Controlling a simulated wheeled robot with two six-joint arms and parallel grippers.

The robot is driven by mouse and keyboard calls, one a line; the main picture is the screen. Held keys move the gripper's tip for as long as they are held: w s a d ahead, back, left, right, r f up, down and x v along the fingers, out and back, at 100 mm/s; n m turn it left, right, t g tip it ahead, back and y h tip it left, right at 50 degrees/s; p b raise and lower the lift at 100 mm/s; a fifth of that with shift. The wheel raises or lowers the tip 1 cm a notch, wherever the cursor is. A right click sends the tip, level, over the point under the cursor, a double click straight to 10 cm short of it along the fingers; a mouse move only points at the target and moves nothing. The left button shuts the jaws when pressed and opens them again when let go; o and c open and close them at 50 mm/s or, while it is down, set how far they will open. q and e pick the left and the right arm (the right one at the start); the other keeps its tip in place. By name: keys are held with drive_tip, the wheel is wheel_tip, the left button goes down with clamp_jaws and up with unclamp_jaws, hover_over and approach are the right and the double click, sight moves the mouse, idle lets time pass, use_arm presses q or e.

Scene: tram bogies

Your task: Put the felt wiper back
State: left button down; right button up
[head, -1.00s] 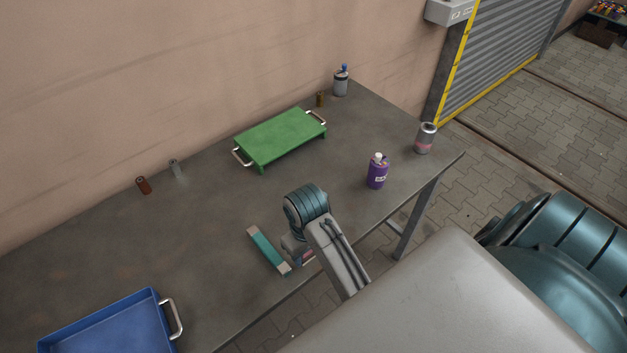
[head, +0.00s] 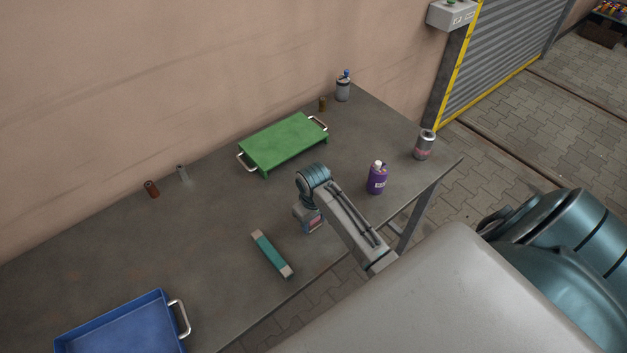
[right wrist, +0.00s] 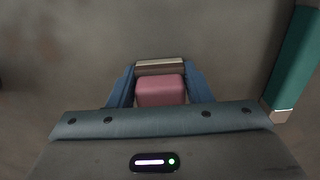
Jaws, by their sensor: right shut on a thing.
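A pink block with a cream and brown strip along its far edge, which I take for the felt wiper (right wrist: 160,92), sits between the blue fingers of my right gripper (right wrist: 160,88) in the right wrist view. The gripper is shut on it. In the head view my right gripper (head: 310,222) is over the near part of the grey table (head: 215,235), right of the teal bar. The wiper is mostly hidden there, and its height above the table is hard to tell. My left gripper is not in view.
A teal bar with pale ends (head: 271,254) lies close left of the gripper. A green raised tray (head: 283,142) stands behind, a blue tray (head: 120,330) at front left. A purple bottle (head: 377,178) and a can (head: 425,145) stand right. Small cylinders stand near the wall.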

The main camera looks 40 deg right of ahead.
drive_tip(key=shift+f, duration=0.1)
drive_tip(key=o, duration=1)
drive_tip(key=shift+c, duration=0.2)
wheel_tip(320, 180, up, 8)
drive_tip(key=b, duration=0.3)
wheel_tip(320, 180, up, 3)
drive_tip(key=shift+r+p, duration=0.15)
drive_tip(key=shift+p, duration=0.9)
drive_tip(key=shift+r+p, duration=0.45)
